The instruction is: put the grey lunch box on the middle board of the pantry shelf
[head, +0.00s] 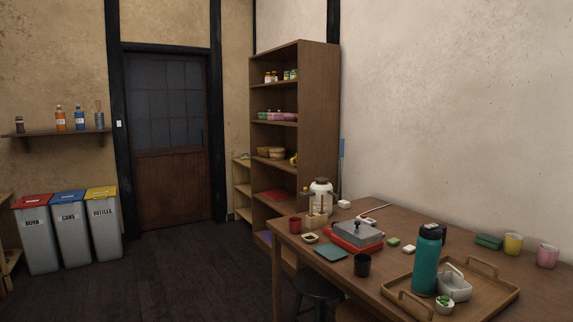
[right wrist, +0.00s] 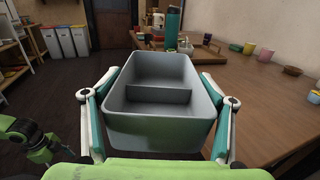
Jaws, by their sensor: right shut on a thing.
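The grey lunch box (right wrist: 160,120) is an open, empty box with a divider across it, seen close up in the right wrist view. My right gripper (right wrist: 160,103) is shut on it, one finger against each side, and holds it roughly level. The brown wooden pantry shelf (head: 322,130) stands against the back wall in the head view, with several boards. A board near its middle (head: 272,160) carries brown baskets (head: 271,152) and a yellow thing at the right. Neither gripper shows in the head view.
A wooden table (head: 400,280) fills the right front, with a tray (head: 490,293), a teal bottle (head: 427,260) and a red-based hot plate (head: 356,234). A dark stool (head: 318,285) stands at its left edge. Dark floor (head: 180,270) is clear left of it, near three bins (head: 73,230).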

